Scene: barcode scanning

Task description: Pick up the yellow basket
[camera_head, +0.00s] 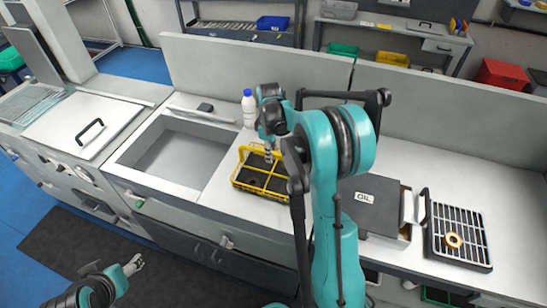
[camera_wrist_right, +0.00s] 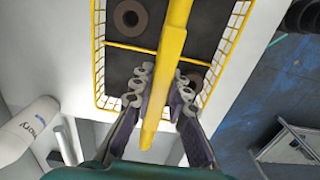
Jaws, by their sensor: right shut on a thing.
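The yellow basket (camera_head: 242,184) stands on the counter just right of the sink, with a dark floor and yellow wire sides. My right gripper (camera_head: 268,152) is above it, with its fingers pointing down at the handle. In the right wrist view, the basket handle (camera_wrist_right: 174,45) runs between the fingers of my right gripper (camera_wrist_right: 162,90), which are shut on it. Dark rings (camera_wrist_right: 130,18) lie inside the basket. My left gripper (camera_head: 133,265) is low at the left front, away from the basket; its finger opening is too small to judge.
A white bottle (camera_head: 249,110) stands behind the basket and also shows in the right wrist view (camera_wrist_right: 28,130). The empty sink (camera_head: 165,160) is to the left. A dark box (camera_head: 368,203) and a black rack (camera_head: 460,235) with a ring are to the right.

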